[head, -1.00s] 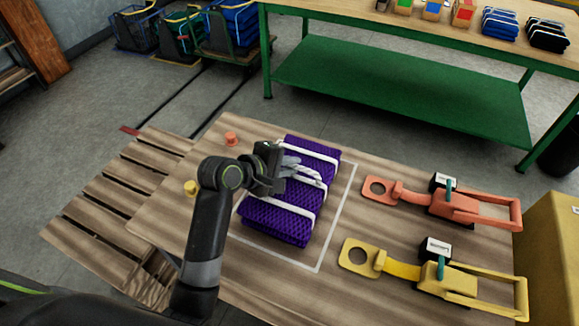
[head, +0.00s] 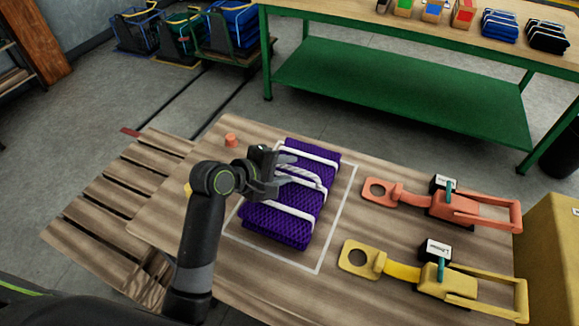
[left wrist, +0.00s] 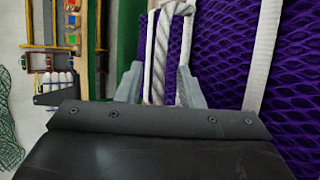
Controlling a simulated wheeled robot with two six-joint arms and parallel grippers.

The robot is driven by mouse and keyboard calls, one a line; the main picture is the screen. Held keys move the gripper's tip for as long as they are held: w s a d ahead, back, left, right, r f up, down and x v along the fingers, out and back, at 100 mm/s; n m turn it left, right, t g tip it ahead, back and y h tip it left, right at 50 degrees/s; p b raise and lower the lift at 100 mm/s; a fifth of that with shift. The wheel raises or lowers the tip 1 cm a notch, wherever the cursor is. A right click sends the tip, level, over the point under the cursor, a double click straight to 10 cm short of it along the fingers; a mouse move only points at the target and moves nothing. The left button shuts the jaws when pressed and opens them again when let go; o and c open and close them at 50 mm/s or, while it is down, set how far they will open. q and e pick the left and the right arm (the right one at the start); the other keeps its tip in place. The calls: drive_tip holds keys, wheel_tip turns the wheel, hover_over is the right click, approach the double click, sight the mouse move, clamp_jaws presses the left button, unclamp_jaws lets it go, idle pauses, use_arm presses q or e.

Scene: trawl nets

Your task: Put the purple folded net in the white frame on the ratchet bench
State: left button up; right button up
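The purple folded net (head: 268,223) lies flat on the wooden bench inside the white frame (head: 338,222); its right and front edges are clear of the frame line. The frame's far and left sides are partly hidden. White bands cross the net, and a white rope handle (head: 304,175) lies on its top. My left gripper (head: 284,174) is at the left end of the rope handle with fingers spread. In the left wrist view the rope (left wrist: 161,50) runs between the two separated fingers, with gaps beside it. My right gripper is out of view.
An orange ratchet strap (head: 455,205) and a yellow one (head: 447,278) lie right of the frame. An orange peg (head: 231,140) stands behind my left arm; a yellow peg is mostly hidden. A slatted pallet (head: 100,205) lies left. A green bench (head: 400,90) stands behind.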

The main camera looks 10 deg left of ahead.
use_arm(q)
drive_tip(key=p+v, duration=0.1)
drive_tip(key=v, duration=0.9)
drive_tip(key=shift+s, duration=0.15)
drive_tip(key=shift+a, duration=0.1)
